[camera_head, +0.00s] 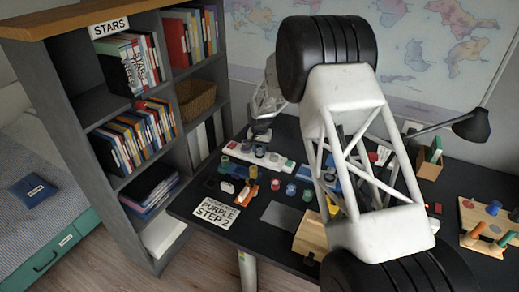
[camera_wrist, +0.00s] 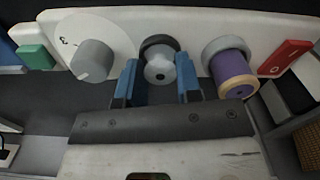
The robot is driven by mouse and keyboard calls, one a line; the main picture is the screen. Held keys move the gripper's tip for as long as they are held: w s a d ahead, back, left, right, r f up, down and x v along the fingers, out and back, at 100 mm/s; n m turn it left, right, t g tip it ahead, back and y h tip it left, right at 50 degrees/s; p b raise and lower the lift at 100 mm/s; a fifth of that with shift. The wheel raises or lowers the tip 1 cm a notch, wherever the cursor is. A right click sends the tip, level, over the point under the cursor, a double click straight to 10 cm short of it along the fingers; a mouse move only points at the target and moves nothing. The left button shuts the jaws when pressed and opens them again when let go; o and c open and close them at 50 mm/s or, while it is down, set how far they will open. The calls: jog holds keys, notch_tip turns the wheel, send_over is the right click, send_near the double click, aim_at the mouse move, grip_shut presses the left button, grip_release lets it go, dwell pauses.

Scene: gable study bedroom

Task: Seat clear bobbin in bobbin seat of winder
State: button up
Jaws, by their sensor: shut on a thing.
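In the wrist view my gripper (camera_wrist: 158,88) has its two blue fingers on either side of a grey, see-through bobbin (camera_wrist: 160,70) and is shut on it. The bobbin is in front of a dark round ring, the bobbin seat (camera_wrist: 158,42), on the white winder (camera_wrist: 120,18). The bobbin overlaps the ring in this view; I cannot tell whether it is inside it or just in front. In the head view my gripper (camera_head: 261,132) is at the back left of the desk, over the white winder (camera_head: 240,153); the bobbin cannot be made out there.
On the winder are a grey dial knob (camera_wrist: 92,60), a green block (camera_wrist: 36,57), a purple spool (camera_wrist: 233,74) and a red part (camera_wrist: 284,58). Several small spools, a printed card (camera_head: 216,210) and a wooden box (camera_head: 309,240) are on the desk. A bookshelf (camera_head: 98,105) stands at the left.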

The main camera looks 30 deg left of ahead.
aim_at(259, 150)
jog(key=shift+f, duration=0.1)
jog(key=o, duration=0.9)
notch_tip(259, 150, up, 12)
jog(key=shift+r, duration=0.1)
dwell(0.5)
dwell(0.8)
